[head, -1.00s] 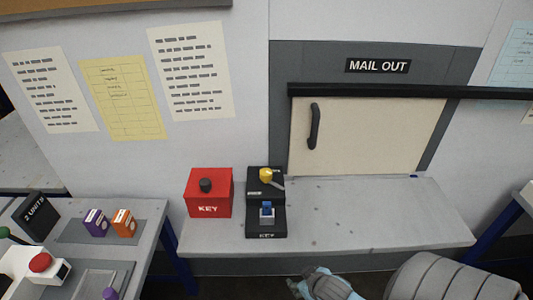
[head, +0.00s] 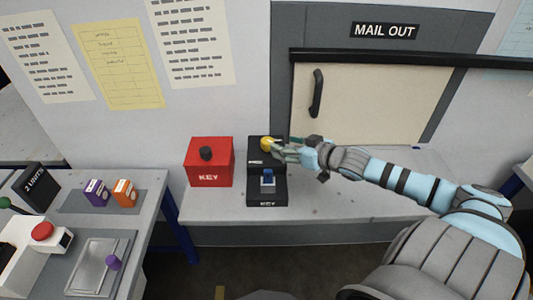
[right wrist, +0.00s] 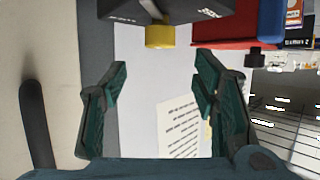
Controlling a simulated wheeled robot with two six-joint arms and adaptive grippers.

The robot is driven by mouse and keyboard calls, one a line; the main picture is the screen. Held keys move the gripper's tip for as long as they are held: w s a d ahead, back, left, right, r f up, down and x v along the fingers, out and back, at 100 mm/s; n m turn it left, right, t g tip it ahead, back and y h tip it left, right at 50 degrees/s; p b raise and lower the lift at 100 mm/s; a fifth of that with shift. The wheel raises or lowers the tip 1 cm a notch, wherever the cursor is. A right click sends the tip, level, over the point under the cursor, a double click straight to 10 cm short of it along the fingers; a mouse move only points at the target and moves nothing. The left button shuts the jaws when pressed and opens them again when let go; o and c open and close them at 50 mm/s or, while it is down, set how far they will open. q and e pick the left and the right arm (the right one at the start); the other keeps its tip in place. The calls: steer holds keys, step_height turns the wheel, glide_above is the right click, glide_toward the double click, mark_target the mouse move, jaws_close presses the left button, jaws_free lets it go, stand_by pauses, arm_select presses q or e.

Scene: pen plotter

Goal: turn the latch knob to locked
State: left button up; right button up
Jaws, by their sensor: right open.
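The latch knob (head: 266,143) is yellow and sits on the upper part of a black stepped box (head: 255,160) on the shelf. My right gripper (head: 279,149) is at the knob's right side in the head view, its fingers partly covering that side of the box. In the right wrist view the knob (right wrist: 160,36) lies beyond the fingertips, roughly centred between the two open fingers (right wrist: 160,78). The gripper is open and empty. The knob's setting cannot be read. A blue key-like piece (head: 268,178) stands on the box's lower step. My left gripper is out of view.
A red KEY box (head: 209,165) with a dark knob stands just left of the black box. A cream door (head: 390,105) with a dark handle (head: 317,93) rises behind the shelf (head: 350,205). The shelf's front right is clear.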

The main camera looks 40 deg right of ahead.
mark_target(269, 141)
steer(key=w+f+b, duration=0.1)
steer(key=w+b, duration=0.1)
steer(key=w+f+b, duration=0.2)
steer(key=shift+a, duration=0.1)
steer(key=x, duration=0.4)
steer(key=shift+w+r, duration=0.3)
steer(key=shift+w+a+f, duration=0.1)
steer(key=shift+w, duration=0.25)
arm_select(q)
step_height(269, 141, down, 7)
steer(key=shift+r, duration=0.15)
